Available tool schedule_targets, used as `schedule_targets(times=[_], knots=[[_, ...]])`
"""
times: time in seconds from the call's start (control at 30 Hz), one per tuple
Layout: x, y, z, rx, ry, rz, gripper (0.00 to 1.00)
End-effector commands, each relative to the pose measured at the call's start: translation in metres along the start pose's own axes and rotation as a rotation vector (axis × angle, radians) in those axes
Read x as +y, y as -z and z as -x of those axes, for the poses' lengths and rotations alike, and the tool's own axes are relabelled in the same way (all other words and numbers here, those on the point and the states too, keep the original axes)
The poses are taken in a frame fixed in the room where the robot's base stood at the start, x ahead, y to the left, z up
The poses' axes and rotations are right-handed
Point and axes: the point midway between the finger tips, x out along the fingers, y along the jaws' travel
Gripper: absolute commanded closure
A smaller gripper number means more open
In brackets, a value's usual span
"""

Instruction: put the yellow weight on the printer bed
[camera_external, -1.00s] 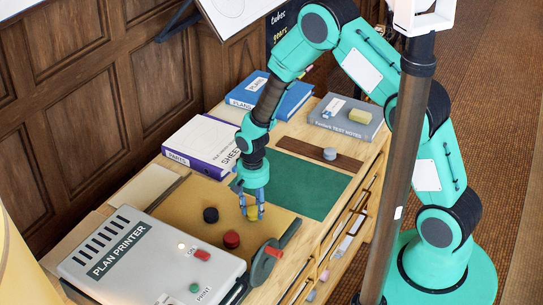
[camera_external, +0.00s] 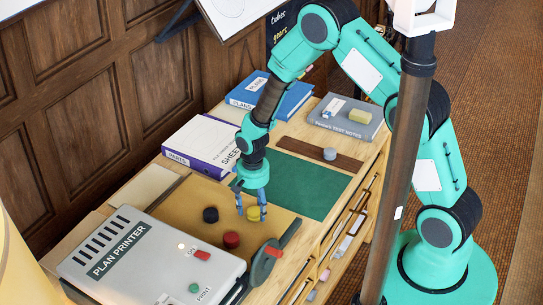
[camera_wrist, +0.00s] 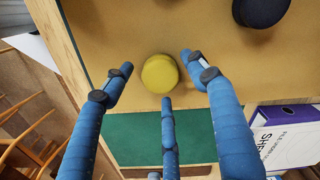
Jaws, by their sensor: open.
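The yellow weight (camera_external: 254,213) is a small round disc standing on the tan board, close to the edge of the green mat. My gripper (camera_external: 251,208) points down over it, with blue fingers. In the wrist view my gripper (camera_wrist: 159,76) is open, its three fingertips spread around the yellow weight (camera_wrist: 160,73) with visible gaps. It does not hold the weight. The plan printer (camera_external: 150,258) is a pale grey box at the front left. The tan board (camera_external: 185,215) lies beside it; I cannot tell which surface is the printer bed.
A black weight (camera_external: 210,215) and a red weight (camera_external: 232,239) stand left of the yellow one. A dark lever (camera_external: 283,240) rises at the printer's right. The green mat (camera_external: 310,185) is mostly clear. A grey weight (camera_external: 330,154) sits behind it; binders (camera_external: 205,140) lie at the back.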

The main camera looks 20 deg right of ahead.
Motion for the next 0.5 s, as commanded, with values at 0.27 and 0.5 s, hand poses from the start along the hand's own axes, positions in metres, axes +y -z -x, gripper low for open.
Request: schedule_targets(times=[0.27, 0.5], knots=[[-0.001, 0.001, 0.024, 0.002, 0.002, 0.000, 0.42], [-0.001, 0.001, 0.062, 0.003, 0.002, 0.000, 0.42]])
